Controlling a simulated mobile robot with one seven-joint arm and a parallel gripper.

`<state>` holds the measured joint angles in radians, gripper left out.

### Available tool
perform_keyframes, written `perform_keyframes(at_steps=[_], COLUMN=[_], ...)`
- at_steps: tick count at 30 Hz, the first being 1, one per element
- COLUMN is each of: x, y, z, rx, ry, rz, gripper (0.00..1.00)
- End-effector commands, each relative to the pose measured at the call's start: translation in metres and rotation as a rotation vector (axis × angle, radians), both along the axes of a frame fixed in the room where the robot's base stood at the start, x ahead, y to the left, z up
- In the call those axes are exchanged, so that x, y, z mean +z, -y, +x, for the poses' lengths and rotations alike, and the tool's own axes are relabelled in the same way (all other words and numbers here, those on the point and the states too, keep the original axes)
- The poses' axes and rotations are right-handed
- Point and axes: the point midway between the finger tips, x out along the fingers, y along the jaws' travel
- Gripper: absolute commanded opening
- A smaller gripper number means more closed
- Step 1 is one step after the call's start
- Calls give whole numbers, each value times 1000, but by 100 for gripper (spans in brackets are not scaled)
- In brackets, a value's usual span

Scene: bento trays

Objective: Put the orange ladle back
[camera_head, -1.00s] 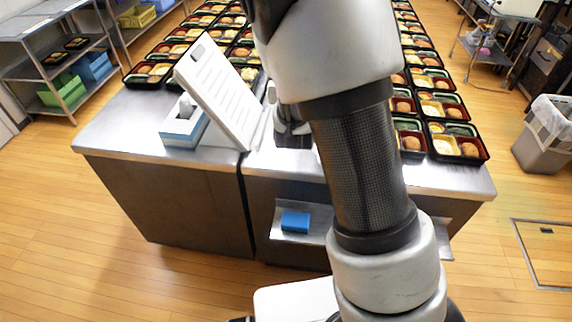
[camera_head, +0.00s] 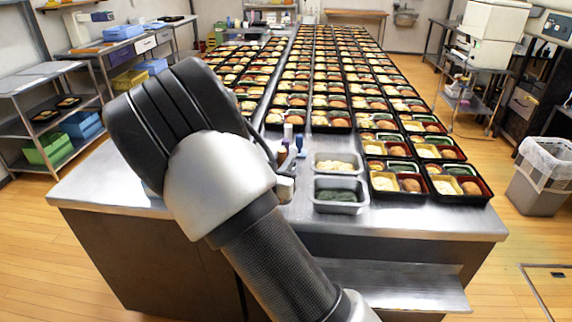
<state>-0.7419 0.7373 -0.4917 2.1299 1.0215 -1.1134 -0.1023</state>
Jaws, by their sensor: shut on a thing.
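I cannot make out the orange ladle in this view. My arm fills the left middle of the picture and hides part of the table behind it. Two steel pans stand on the table right of the arm: one with pale yellow food (camera_head: 337,155) and a nearer one with dark green food (camera_head: 338,210). No ladle can be made out in either pan.
Rows of black bento trays (camera_head: 455,197) cover the long steel table (camera_head: 420,222). Small bottles (camera_head: 288,133) stand beside my arm. A steel shelf (camera_head: 385,290) juts from the front. A grey bin (camera_head: 542,175) stands at right, shelving (camera_head: 40,80) at left.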

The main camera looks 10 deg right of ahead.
Motion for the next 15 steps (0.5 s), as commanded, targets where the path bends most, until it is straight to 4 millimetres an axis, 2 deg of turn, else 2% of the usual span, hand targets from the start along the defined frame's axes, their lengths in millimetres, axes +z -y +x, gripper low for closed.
perform_keyframes(at_steps=[1, 3, 15], x=[-11, -18, -25], y=[0, 0, 0], z=[0, 0, 0], rx=[0, 0, 0], ry=[-2, -1, 1], rz=[-2, -2, 0], gripper=[0, 0, 0])
